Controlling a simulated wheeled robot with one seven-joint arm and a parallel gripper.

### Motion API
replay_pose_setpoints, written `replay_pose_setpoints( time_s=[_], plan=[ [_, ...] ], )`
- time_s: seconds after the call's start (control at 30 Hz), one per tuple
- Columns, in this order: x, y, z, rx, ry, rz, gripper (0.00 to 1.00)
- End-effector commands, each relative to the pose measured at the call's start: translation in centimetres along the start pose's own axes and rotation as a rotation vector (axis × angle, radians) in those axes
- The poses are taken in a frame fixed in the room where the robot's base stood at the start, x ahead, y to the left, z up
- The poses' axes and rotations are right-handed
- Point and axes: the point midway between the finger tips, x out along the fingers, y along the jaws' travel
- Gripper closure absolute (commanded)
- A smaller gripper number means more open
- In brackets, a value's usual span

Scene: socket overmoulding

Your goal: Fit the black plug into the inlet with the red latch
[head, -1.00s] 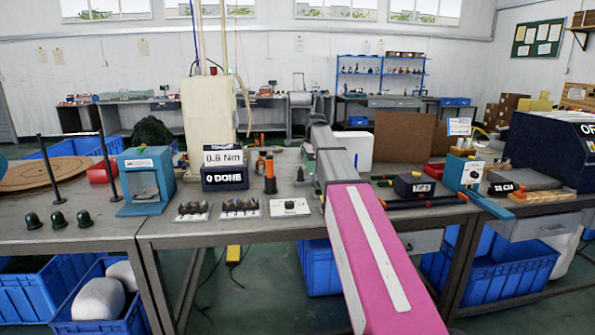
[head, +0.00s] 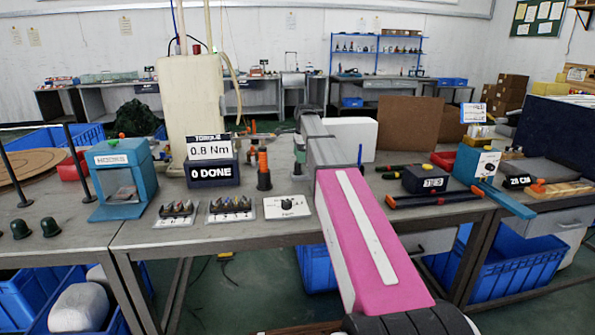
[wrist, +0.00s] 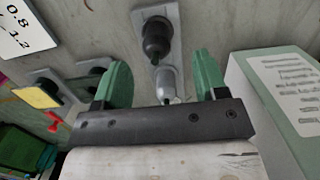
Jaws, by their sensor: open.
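In the wrist view my gripper (wrist: 160,66) is open, with its two green fingers apart. A black rounded piece that looks like the black plug (wrist: 157,38) stands on a grey plate just beyond the fingertips, roughly in line with the gap. A silver-grey part (wrist: 168,82) lies between the fingers; nothing is visibly clamped. A small red piece (wrist: 52,122) shows at the left; I cannot tell whether it is the inlet's latch.
A pale green box with a white printed top (wrist: 285,85) stands close to the right finger. A grey block with a yellow face (wrist: 40,93) is at the left. In the head view, a torque sign (head: 209,148) and an orange-black tool (head: 264,170) stand left of my arm.

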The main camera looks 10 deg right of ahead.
Motion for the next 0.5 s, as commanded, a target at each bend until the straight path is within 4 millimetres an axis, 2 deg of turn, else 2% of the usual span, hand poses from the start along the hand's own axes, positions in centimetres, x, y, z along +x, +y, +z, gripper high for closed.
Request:
replay_pose_setpoints(
  time_s=[0.27, 0.5],
  plan=[
    [2.0, 0.2, 0.2, 0.000, 0.000, 0.000, 0.34],
    [5.3, 0.3, 0.4, -0.001, 0.000, 0.001, 0.34]
  ],
)
